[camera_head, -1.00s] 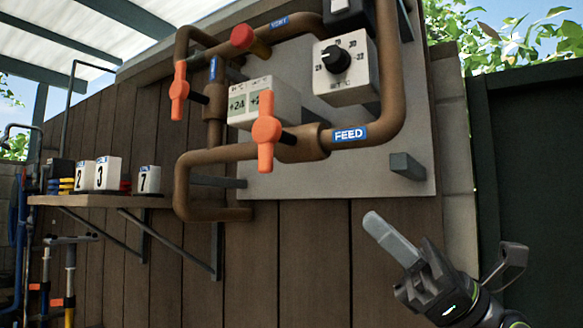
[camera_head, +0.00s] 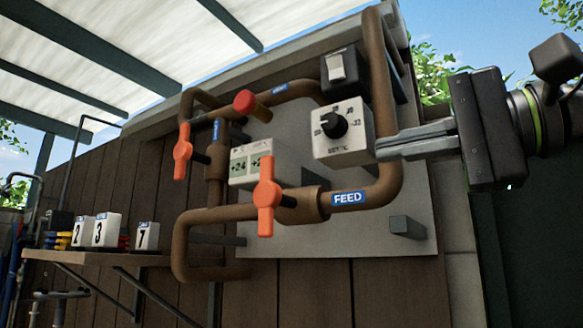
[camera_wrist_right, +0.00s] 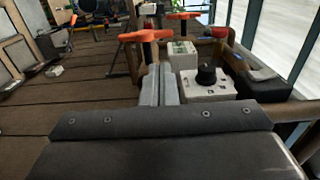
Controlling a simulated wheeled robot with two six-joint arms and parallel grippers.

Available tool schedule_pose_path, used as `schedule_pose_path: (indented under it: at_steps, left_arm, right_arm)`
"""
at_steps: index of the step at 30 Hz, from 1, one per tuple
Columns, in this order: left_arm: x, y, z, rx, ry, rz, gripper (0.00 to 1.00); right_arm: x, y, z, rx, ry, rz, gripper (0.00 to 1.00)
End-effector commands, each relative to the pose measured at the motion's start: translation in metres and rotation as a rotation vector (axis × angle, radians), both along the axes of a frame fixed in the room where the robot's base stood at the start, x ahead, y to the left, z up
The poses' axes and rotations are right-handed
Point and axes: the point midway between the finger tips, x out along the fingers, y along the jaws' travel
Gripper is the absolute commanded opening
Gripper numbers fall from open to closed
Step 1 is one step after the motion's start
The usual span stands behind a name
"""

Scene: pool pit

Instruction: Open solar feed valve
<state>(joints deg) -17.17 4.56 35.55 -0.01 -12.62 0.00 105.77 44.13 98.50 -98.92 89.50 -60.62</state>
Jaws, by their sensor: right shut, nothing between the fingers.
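The feed valve's orange handle (camera_head: 265,195) stands upright on a brown pipe, left of the blue FEED label (camera_head: 348,198). In the right wrist view the orange handle (camera_wrist_right: 145,36) shows beyond the fingertips. My right gripper (camera_head: 378,152) comes in from the right in the head view. It is shut and empty, its fingers pointing left in front of the dial box's right edge and the pipe. It is apart from the feed handle. In the right wrist view the shut fingers (camera_wrist_right: 159,70) point toward the handle. My left gripper is not in view.
A white dial box (camera_head: 343,148) with a black knob and a display box (camera_head: 250,165) sit close by. A second orange handle (camera_head: 182,152) and a red knob (camera_head: 245,102) are on the pipes. A shelf (camera_head: 110,258) holds number blocks at left. A bracket (camera_head: 406,227) sticks out below.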

Motion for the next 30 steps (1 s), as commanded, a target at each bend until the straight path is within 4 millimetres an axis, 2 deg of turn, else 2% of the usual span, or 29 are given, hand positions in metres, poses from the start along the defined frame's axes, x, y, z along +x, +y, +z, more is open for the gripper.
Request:
schedule_pose_path:
  at_steps: [7, 11, 24, 30]
  left_arm:
    - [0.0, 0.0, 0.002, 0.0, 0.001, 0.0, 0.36]
    - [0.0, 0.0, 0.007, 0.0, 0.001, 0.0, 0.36]
    - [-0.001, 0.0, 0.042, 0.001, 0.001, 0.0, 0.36]
    - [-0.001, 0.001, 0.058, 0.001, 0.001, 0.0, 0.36]
  right_arm:
    - [0.002, 0.003, 0.0, 0.0, 0.002, 0.003, 0.0]
    - [0.009, 0.013, 0.001, 0.0, 0.004, 0.006, 0.0]
    - [0.055, 0.078, 0.003, 0.001, 0.006, 0.009, 0.0]
    - [0.072, 0.101, 0.003, 0.001, 0.005, 0.007, 0.0]
